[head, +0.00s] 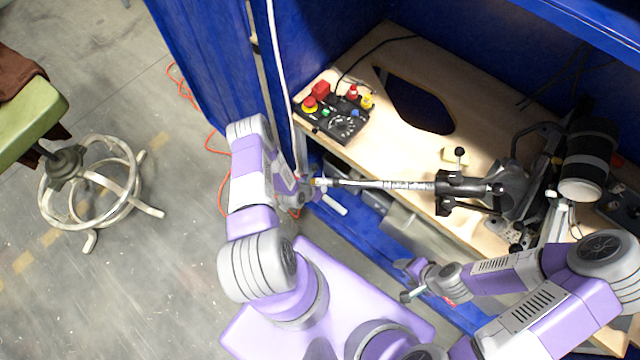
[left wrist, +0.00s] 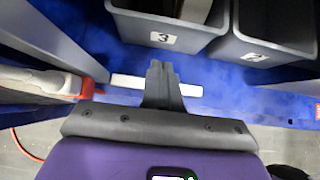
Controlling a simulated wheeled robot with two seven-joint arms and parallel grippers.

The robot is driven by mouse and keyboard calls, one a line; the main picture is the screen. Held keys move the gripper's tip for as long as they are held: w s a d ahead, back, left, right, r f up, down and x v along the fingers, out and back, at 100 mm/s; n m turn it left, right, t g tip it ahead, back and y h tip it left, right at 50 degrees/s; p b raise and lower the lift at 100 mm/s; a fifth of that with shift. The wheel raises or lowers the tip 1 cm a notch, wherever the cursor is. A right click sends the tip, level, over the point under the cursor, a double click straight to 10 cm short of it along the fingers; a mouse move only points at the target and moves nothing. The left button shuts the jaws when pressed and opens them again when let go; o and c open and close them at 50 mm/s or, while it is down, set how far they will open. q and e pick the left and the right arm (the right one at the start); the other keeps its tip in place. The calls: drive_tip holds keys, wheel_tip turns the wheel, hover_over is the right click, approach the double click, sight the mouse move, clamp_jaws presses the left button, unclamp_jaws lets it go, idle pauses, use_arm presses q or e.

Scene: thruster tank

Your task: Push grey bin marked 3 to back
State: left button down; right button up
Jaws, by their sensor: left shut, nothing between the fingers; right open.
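The grey bin marked 3 (left wrist: 132,24) is at the top of the left wrist view, with its white label facing me. It stands on a blue surface, and its top and back are cut off by the picture edge. My left gripper (left wrist: 163,70) is shut and empty, its fingertips pointing toward the bin's front, just below the label in the picture. I cannot tell whether they touch it. In the head view my left arm reaches toward the table's left edge. My right gripper (head: 409,281) is open and empty, in front of the bench.
A second grey bin marked 2 (left wrist: 260,35) stands to the right of bin 3. In the head view, a wooden table (head: 440,75) above holds a control box (head: 335,113) and a black clamped device (head: 470,187). Blue panels surround it. A stool (head: 90,185) stands at left.

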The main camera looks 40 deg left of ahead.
use_arm(q)
drive_tip(key=w+f+b, duration=0.1)
drive_tip(key=w, duration=0.1)
drive_tip(key=w+f+b, duration=0.1)
drive_tip(key=w, duration=0.2)
drive_tip(key=w+f+b, duration=0.1)
drive_tip(key=w+f, duration=0.1)
drive_tip(key=shift+w+d, duration=0.35)
drive_tip(key=shift+w+r, duration=0.1)
